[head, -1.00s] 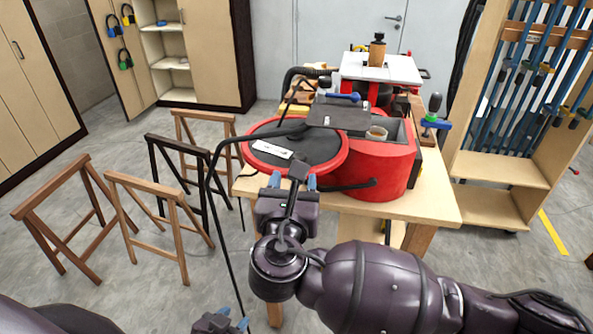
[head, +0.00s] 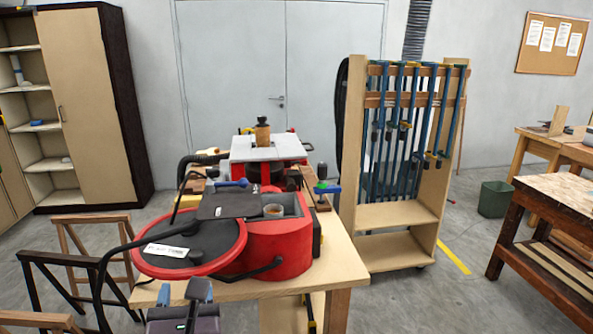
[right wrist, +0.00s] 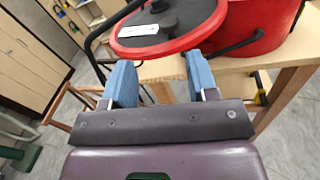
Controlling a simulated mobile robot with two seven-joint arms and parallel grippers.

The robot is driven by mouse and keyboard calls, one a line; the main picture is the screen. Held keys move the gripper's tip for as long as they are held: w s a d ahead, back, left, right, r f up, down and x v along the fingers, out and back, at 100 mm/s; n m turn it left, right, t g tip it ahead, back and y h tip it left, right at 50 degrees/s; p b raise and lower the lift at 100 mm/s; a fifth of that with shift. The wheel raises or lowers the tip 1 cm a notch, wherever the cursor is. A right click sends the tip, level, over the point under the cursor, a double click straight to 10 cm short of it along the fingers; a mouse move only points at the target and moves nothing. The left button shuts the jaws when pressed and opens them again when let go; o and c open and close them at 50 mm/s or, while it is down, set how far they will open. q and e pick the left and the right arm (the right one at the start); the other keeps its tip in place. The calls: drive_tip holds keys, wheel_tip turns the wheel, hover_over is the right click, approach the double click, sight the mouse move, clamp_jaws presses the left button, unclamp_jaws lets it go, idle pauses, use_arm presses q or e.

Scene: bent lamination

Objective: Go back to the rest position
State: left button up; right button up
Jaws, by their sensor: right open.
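My right gripper (head: 181,293) shows at the bottom of the head view, in front of the wooden table's near edge. In the right wrist view my right gripper (right wrist: 161,84) has its two blue fingers wide apart with nothing between them. Past the fingers is the red round machine (right wrist: 252,34) with its dark lid (right wrist: 166,24), apart from the fingers as far as I can tell. In the head view the red machine (head: 285,250) stands on the wooden table (head: 338,262), its black round lid (head: 190,250) to the left. My left gripper is not in view.
A white-topped machine (head: 266,148) stands behind. A clamp rack (head: 395,215) is to the right, a workbench (head: 555,205) and green bin (head: 495,198) farther right. Wooden trestles (head: 75,265) stand at the left. Open floor lies between the table and the workbench.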

wheel_tip(320, 180, up, 4)
drive_tip(key=w+a+m+g+y, duration=0.2)
drive_tip(key=w+m+g+y, duration=0.15)
drive_tip(key=m+y, duration=0.6)
drive_tip(key=w+d+f+m+h, duration=0.2)
drive_tip(key=w+d+m+h, duration=0.15)
drive_tip(key=d+m, duration=0.65)
drive_tip(key=d+f+m+t+h, duration=0.1)
drive_tip(key=d+f+m+h, duration=0.2)
drive_tip(key=d+f+m, duration=0.65)
drive_tip(key=d+f+m+t+h, duration=0.2)
drive_tip(key=d+f+m+h, duration=0.3)
drive_tip(key=d, duration=0.7)
drive_tip(key=s+d+f+m+g+h, duration=0.3)
drive_tip(key=s+d+f+g+h, duration=0.1)
drive_tip(key=s+d+f, duration=1.3)
wheel_tip(320, 180, down, 3)
drive_tip(key=shift+s+f+g, duration=0.2)
drive_tip(key=shift+s+g, duration=0.25)
drive_tip(key=shift+s, duration=0.65)
